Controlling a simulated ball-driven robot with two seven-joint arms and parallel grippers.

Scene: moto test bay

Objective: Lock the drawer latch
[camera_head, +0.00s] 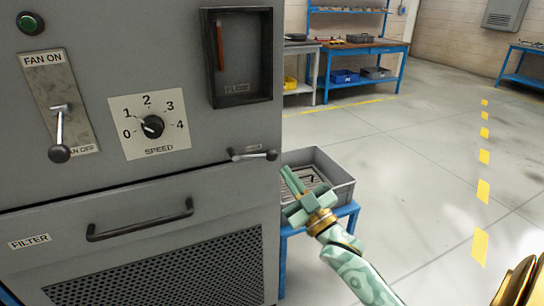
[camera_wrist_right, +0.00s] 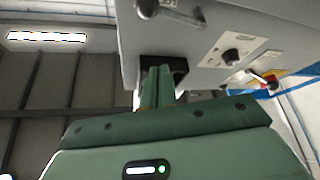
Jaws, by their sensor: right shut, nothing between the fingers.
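The drawer latch (camera_head: 252,155) is a small metal lever on the grey cabinet, just above the right end of the filter drawer (camera_head: 150,232). It lies nearly level, its dark knob at the right. The drawer front looks flush with the cabinet. My right gripper (camera_head: 290,180), on a green marbled arm, is shut and empty, with its fingertips just below and right of the knob in the picture; a small gap shows. In the right wrist view its fingers (camera_wrist_right: 157,88) are together, and the latch (camera_wrist_right: 172,12) shows above them near the top edge. My left gripper is out of view.
The cabinet face has a fan lever (camera_head: 60,135), a speed dial (camera_head: 152,127), a recessed flue box (camera_head: 238,90) and a drawer handle (camera_head: 140,221). A grey crate (camera_head: 340,190) on a blue stand (camera_head: 349,212) is behind my right gripper. The floor to the right is clear.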

